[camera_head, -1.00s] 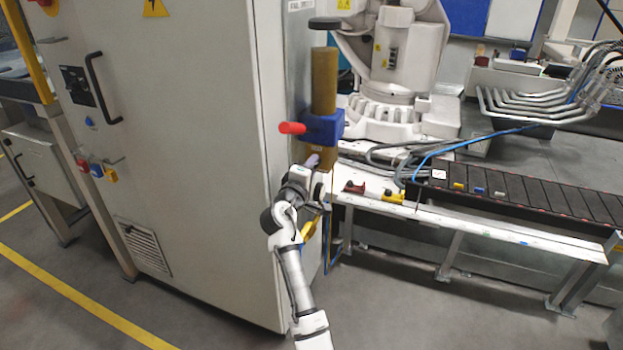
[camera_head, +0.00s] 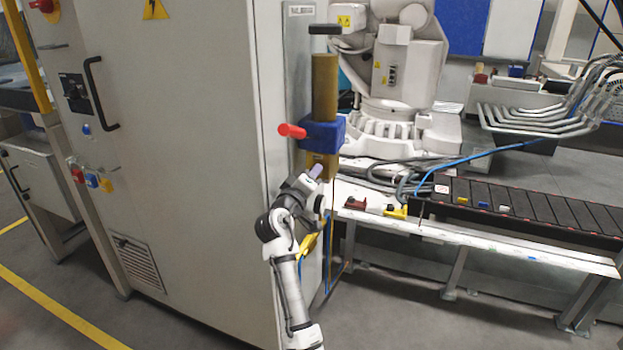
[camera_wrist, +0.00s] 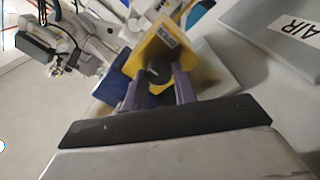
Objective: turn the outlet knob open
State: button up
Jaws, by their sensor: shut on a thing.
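In the head view my gripper (camera_head: 316,171) reaches the lower end of the yellow-brown column (camera_head: 324,85), just below the blue clamp (camera_head: 324,135). The knob itself is hidden or too small to tell there. Small lettering on the yellow block is too blurred to read.
A red handle (camera_head: 291,131) sticks out left from the blue clamp, above my gripper. A large grey cabinet (camera_head: 190,150) stands close at the left. A white bench (camera_head: 480,235) with a black conveyor (camera_head: 530,205) lies right. An AIR label (camera_wrist: 297,28) shows in the wrist view.

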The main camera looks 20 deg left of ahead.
jog(key=o, duration=1)
jog(key=shift+s, duration=0.1)
jog(key=s, duration=1.3)
jog(key=shift+s+a+f+b, duration=0.2)
jog(key=shift+s+f+b, duration=0.1)
jog(key=shift+f+b, duration=0.1)
